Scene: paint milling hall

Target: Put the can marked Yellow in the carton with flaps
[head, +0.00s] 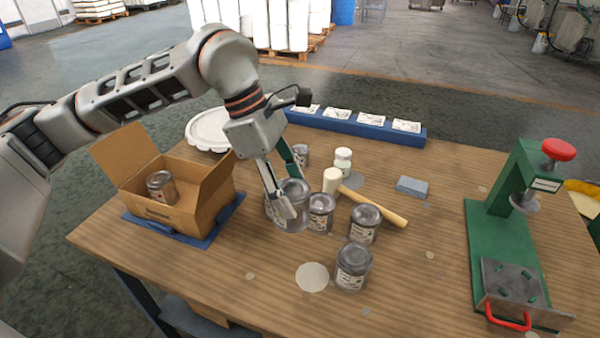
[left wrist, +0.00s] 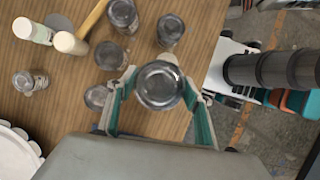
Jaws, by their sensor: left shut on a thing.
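My left gripper (head: 282,192) is shut on a grey metal can (head: 294,192) over the middle of the table. In the left wrist view the held can (left wrist: 160,86) sits between the two fingers. Its label is too small to read, so I cannot tell whether it is marked Yellow. The open carton with flaps (head: 180,212) stands to the left of the gripper on a blue mat (head: 222,222). One can (head: 161,187) is inside the carton. Other labelled cans (head: 364,223) (head: 353,266) (head: 320,213) stand to the right of the gripper. My right gripper is not in view.
A mallet (head: 372,206), a small white-lidded jar (head: 343,161) and a grey-blue block (head: 412,187) lie behind the cans. A green press (head: 500,240) stands at right. A blue rack (head: 350,126) and white round lid (head: 208,130) are at the back. The front left tabletop is clear.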

